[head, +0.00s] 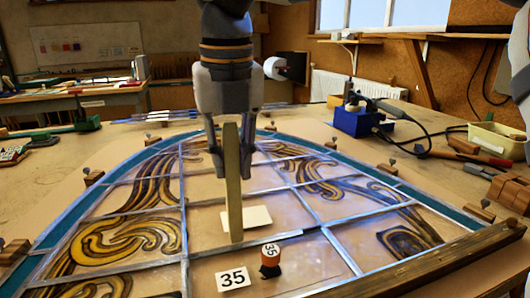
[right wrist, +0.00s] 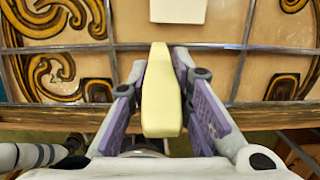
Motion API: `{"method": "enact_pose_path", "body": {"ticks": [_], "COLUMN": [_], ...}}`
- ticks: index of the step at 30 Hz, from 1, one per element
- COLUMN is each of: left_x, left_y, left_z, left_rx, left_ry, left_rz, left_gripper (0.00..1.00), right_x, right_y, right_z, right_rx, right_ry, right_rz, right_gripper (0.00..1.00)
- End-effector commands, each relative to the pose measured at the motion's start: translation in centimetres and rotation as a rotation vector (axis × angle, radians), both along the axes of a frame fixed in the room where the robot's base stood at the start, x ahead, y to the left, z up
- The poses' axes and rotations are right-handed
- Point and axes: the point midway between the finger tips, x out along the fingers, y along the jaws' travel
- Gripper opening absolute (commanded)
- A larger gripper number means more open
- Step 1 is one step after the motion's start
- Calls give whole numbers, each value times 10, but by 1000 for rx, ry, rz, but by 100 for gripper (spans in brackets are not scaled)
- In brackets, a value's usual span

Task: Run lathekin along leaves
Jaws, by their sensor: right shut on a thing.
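The lathekin, a pale yellow flat stick (head: 233,190), stands nearly upright in my right gripper (head: 231,165). The gripper is shut on it, with one finger on each side. In the right wrist view the lathekin (right wrist: 161,95) lies between the purple-padded fingers (right wrist: 160,75). Its lower end is over the leaded panel, in front of a white card; whether it touches is unclear. The grey lead leaves (head: 341,252) run in a grid between panes with brown and yellow swirls (head: 125,238). My left gripper is not in view.
A white card (head: 258,216) lies on the panel. A wooden batten (head: 430,265) edges the front right. A blue box (head: 358,122) and cream tub (head: 495,138) stand behind right.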

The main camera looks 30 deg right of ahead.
Motion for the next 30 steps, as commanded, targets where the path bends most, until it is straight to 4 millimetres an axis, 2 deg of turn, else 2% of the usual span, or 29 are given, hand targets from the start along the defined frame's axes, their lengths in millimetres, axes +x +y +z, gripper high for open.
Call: {"method": "enact_pose_path", "body": {"ticks": [9, 15, 30], "left_x": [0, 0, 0], "left_y": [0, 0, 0], "left_z": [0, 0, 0], "left_rx": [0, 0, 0], "left_ry": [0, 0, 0], "left_rz": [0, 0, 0], "left_gripper": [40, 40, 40], "right_x": [13, 19, 19], "right_y": [56, 79, 81], "right_z": [0, 0, -4], "right_rx": [-1, -1, 1], "right_ry": [0, 1, 0], "right_rz": [1, 0, 0], "right_gripper": [0, 0, 0]}}
